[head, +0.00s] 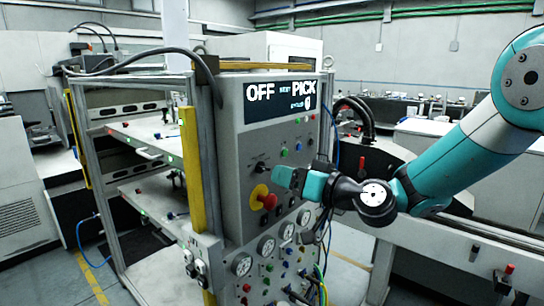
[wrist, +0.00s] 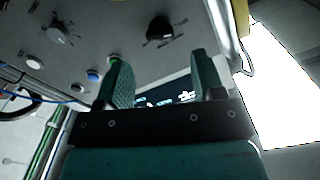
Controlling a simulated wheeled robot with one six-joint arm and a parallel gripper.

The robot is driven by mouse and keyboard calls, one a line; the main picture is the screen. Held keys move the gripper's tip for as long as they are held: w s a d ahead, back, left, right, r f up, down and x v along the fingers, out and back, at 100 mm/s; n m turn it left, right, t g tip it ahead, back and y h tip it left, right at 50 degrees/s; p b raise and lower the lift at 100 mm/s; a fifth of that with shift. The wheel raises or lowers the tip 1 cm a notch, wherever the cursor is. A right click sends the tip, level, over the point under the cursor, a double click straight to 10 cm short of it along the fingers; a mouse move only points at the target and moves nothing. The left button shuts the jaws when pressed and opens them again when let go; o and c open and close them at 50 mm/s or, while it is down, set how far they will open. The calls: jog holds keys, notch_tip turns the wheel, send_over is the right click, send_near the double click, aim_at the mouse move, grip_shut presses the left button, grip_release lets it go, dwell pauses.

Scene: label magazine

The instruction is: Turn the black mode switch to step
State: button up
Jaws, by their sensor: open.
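The black mode switch (head: 260,167) is a small round knob on the grey control panel, left of my gripper in the head view. In the wrist view the black knob (wrist: 160,29) sits beyond the fingertips, with small markings around it too blurred to read. My gripper (head: 283,178) is in front of the panel, its teal fingers pointing at it. In the wrist view my gripper (wrist: 158,72) is open, with nothing between its two fingers, and the knob is not between them. The panel display (head: 280,98) reads OFF and PICK.
A red emergency stop on a yellow base (head: 267,199) is just below the switch, close to my gripper. A grey knob (wrist: 58,33) and several coloured buttons lie beside it. Dials sit lower on the panel. A yellow post (head: 192,170) stands left.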

aim_at(266, 169)
jog(key=p+x, duration=0.2)
jog(key=x, duration=0.3)
jog(key=shift+w+a, duration=0.1)
jog(key=shift+a, duration=0.05)
jog(key=c, duration=0.9)
